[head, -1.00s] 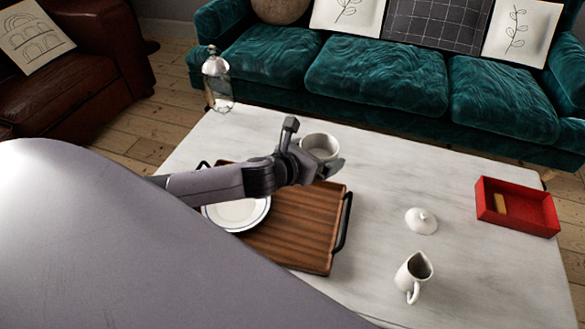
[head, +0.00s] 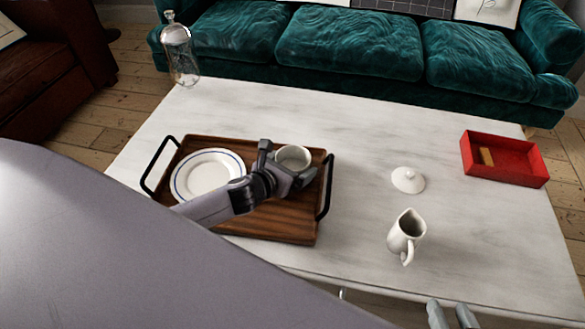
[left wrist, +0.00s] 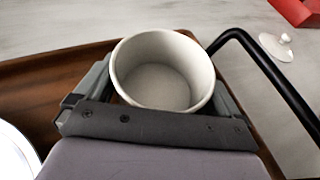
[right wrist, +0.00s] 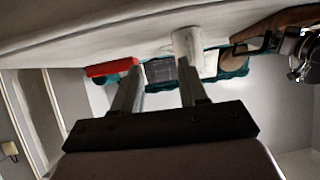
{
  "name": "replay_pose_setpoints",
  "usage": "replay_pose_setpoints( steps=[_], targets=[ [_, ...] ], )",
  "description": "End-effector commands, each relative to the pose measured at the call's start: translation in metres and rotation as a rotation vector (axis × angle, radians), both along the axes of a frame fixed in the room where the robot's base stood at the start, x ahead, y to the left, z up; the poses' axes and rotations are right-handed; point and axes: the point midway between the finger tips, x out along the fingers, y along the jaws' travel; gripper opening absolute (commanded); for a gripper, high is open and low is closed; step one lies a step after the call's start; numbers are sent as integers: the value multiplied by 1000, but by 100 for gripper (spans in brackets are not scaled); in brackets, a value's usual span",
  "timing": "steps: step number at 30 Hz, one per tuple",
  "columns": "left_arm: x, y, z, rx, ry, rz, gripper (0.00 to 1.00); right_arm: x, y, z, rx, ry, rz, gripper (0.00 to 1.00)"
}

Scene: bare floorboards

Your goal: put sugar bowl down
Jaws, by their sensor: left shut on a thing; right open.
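The sugar bowl (head: 293,157) is a white, open, empty cup-like bowl. My left gripper (head: 287,168) is shut on it, with a finger on either side, and holds it upright over the right part of the wooden tray (head: 270,228). The bowl (left wrist: 163,75) also shows in the left wrist view between the fingers (left wrist: 160,95); I cannot tell whether its base touches the tray. A white lid with a knob (head: 408,180) lies on the table right of the tray. My right gripper (head: 453,315) is open and empty at the bottom edge, beyond the table's front.
A blue-rimmed plate (head: 208,175) sits on the tray's left side. A white creamer jug (head: 406,236) and a red box (head: 504,160) stand on the marble table (head: 340,110). The tray has raised black handles (head: 326,188).

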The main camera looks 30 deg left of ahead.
Motion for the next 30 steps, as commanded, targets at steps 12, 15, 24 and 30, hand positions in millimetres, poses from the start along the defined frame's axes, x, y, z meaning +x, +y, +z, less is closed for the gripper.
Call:
replay_pose_setpoints(
  steps=[12, 15, 24, 30],
  targets=[
    [1, 0, -1, 0, -2, 0, 100, 1, 2, 1, -1, -5, 4, 43],
    [1, 0, -1, 0, -2, 0, 100, 1, 2, 1, 0, -5, 5, 43],
    [-13, 2, 8, 1, 1, -1, 100, 1, 1, 9, 4, -6, 2, 43],
    [-45, 7, 22, 1, 1, -1, 100, -3, -8, 5, -3, 21, -19, 43]
  ],
)
